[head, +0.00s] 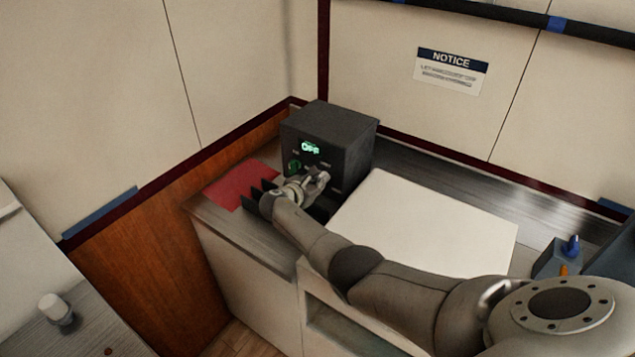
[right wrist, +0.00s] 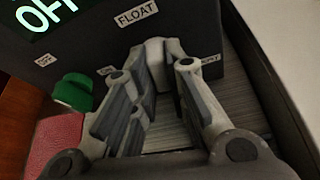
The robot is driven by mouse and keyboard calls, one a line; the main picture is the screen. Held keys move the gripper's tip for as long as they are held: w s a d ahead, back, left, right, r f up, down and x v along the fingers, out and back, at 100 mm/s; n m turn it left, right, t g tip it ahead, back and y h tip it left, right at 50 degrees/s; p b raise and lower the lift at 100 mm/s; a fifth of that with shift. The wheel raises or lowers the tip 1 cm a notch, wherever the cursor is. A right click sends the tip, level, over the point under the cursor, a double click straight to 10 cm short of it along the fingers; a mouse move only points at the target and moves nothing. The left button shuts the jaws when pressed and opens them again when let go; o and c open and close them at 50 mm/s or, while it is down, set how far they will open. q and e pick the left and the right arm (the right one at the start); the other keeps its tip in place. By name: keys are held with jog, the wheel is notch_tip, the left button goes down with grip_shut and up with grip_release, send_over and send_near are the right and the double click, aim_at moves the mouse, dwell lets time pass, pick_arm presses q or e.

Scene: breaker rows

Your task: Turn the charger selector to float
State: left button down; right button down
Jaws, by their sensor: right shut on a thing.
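The charger (head: 345,128) is a dark box at the back corner of the counter, with a lit green display (head: 310,147) reading "OFF". In the right wrist view its front shows a FLOAT label (right wrist: 136,14) above a pale selector knob (right wrist: 154,50), with smaller labels at either side that I cannot read surely. My right gripper (head: 320,181) is at the charger's front, its fingers shut on the pale knob. The fingers cover much of the knob, so I cannot tell which way it points. My left gripper is not in view.
A green knob (right wrist: 73,92) sits left of my fingers on the same panel. A red mat (head: 238,184) lies left of the charger and a large white sheet (head: 428,225) lies to its right. A small blue-topped item (head: 571,246) stands far right.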

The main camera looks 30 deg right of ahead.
jog(key=shift+w+d+r+n+g+b, duration=0.15)
jog(key=shift+d+r+n+g+b, duration=0.1)
jog(key=shift+n+g+b, duration=0.35)
dwell(0.3)
